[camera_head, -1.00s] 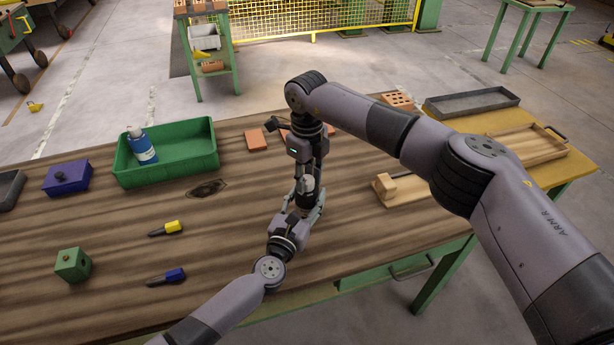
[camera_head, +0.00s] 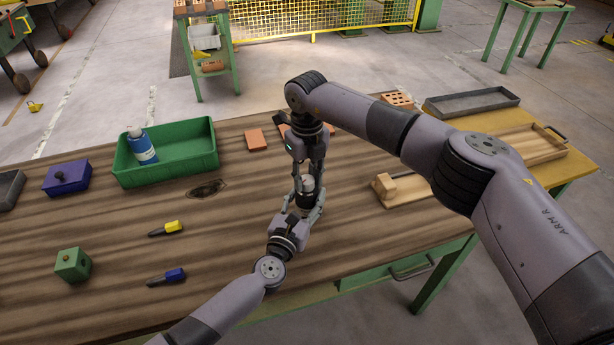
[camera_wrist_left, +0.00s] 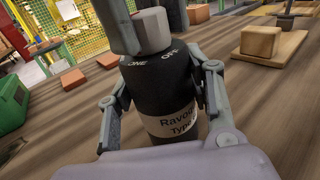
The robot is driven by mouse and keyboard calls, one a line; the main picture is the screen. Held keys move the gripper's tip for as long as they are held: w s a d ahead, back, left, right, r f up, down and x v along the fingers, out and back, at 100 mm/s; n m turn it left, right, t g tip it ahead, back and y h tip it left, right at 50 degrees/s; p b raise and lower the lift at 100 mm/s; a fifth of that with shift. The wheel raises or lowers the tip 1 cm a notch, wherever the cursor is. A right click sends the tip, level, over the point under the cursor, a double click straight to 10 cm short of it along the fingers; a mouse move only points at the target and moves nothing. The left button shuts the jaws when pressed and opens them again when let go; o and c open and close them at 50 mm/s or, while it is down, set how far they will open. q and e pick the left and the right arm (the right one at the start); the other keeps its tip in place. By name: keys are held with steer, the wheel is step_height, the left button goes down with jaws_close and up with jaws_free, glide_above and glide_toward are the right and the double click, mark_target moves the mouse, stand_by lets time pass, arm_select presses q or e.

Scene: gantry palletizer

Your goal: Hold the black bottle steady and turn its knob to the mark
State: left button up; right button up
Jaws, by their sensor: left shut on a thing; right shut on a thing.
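The black bottle (camera_head: 306,198) stands upright on the wooden table, and in the left wrist view (camera_wrist_left: 160,92) it shows a pale label and the white words "ONE" and "OFF" on its shoulder. My left gripper (camera_head: 305,204) is shut around the bottle's body, one finger on each side. The pale grey knob (camera_wrist_left: 154,30) is on top of the bottle. My right gripper (camera_head: 308,176) comes down from above and is shut on the knob. One right finger covers the knob's left part in the left wrist view. I cannot make out a pointer on the knob.
A green bin (camera_head: 181,172) holding a blue-and-white bottle (camera_head: 142,147) stands left. A yellow marker (camera_head: 166,229), a blue marker (camera_head: 167,277), a green block (camera_head: 72,265) and a purple box (camera_head: 66,178) lie farther left. A wooden fixture (camera_head: 398,188) stands right.

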mark_target(307, 179)
steer(key=o, duration=1.2)
steer(key=shift+c, duration=0.2)
step_height(307, 179, up, 12)
arm_select(q)
steer(key=o, duration=1.5)
steer(key=shift+c, duration=0.2)
steer(key=shift+s+f, duration=0.1)
